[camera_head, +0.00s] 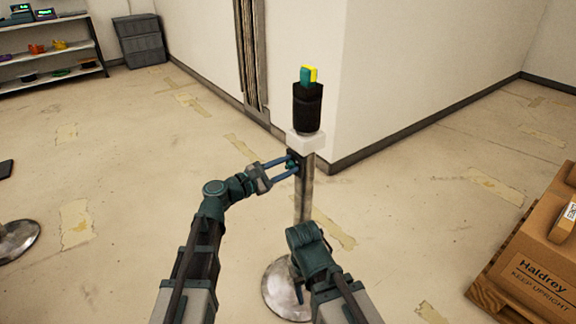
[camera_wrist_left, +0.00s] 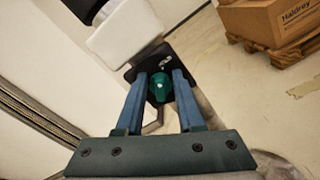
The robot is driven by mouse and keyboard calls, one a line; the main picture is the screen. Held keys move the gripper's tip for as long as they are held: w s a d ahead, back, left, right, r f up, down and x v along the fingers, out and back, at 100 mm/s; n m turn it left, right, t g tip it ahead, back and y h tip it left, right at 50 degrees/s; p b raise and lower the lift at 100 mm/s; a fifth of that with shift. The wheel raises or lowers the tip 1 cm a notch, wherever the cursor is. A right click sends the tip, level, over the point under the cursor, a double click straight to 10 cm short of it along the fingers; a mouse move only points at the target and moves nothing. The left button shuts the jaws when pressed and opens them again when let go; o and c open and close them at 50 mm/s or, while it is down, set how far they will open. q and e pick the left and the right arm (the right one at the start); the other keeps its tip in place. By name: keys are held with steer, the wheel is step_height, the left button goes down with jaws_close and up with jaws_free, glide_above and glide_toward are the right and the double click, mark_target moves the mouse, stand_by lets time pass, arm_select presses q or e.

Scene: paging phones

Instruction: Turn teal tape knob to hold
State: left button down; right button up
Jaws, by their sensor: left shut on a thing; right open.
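The teal knob (camera_wrist_left: 160,86) sits on a dark plate (camera_wrist_left: 172,66) on the side of a post, below a white block. In the left wrist view the two blue fingers of my left gripper (camera_wrist_left: 160,84) are on either side of it, closed on it. In the head view my left gripper (camera_head: 285,168) reaches the knob (camera_head: 291,164) from the left; the knob is small and partly hidden there. My right gripper (camera_head: 299,292) hangs low in front of the post, mostly hidden behind its own arm, open and apart from the knob.
The post (camera_head: 303,200) stands on a round metal base (camera_head: 275,290) and carries a white block (camera_head: 306,142) and a black cylinder (camera_head: 307,108) with a teal and yellow top. Cardboard boxes (camera_head: 535,255) on a pallet stand at right. A wall corner is behind the post.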

arm_select(q)
steer(key=shift+s+f+m, duration=0.1)
steer(key=shift+m, duration=1)
steer(key=c, duration=0.9)
jaws_free()
steer(key=v, duration=1.3)
steer(key=shift+s+a, duration=0.25)
steer(key=shift+a, duration=0.1)
